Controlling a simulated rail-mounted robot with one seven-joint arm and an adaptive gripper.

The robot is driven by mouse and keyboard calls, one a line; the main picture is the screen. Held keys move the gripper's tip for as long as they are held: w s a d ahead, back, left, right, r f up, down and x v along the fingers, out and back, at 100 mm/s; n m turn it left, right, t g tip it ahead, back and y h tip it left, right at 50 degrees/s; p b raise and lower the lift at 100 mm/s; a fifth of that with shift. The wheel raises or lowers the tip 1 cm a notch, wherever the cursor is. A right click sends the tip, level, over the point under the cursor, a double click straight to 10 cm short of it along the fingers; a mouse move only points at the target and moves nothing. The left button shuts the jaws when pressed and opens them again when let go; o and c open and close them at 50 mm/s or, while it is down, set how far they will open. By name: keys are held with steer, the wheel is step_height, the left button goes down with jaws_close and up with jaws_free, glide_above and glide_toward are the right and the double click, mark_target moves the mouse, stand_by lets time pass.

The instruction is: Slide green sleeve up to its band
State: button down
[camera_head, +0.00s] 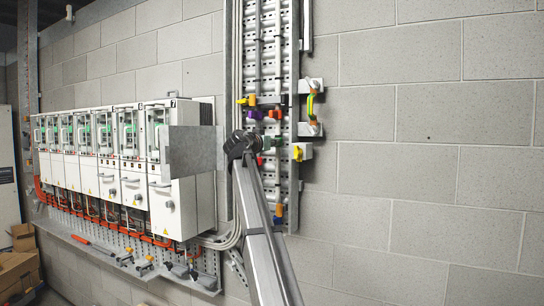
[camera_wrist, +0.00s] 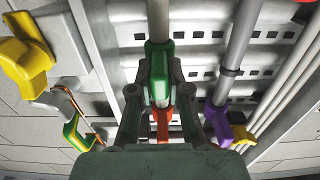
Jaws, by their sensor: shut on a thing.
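The green sleeve (camera_wrist: 158,52) is around a grey vertical pipe (camera_wrist: 157,18) in the wrist view. My gripper (camera_wrist: 159,68) has one dark finger on each side of the sleeve and is shut on it. A pale ring (camera_wrist: 161,103) shows on the same line between the fingers, with an orange-red part (camera_wrist: 161,124) beyond it. I cannot tell whether the ring is the sleeve's band. In the head view my gripper (camera_head: 246,143) is at the perforated wall panel, and my arm hides most of the sleeve.
A second pipe (camera_wrist: 241,30) with a purple fitting (camera_wrist: 216,122) runs to the right in the wrist view. A yellow fitting (camera_wrist: 24,58) and a green-yellow loop (camera_wrist: 74,132) are on the left. White drive cabinets (camera_head: 135,185) and a grey plate (camera_head: 188,152) stand left of my arm.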

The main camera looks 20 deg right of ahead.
steer(key=c, duration=1.1)
jaws_free()
steer(key=shift+r, duration=0.4)
steer(key=shift+f, duration=0.1)
steer(key=shift+s+a+f, duration=0.1)
steer(key=shift+s+a, duration=0.1)
steer(key=shift+a, duration=0.05)
steer(key=v, duration=1.1)
steer(key=shift+s+a, duration=0.1)
steer(key=shift+a, duration=0.05)
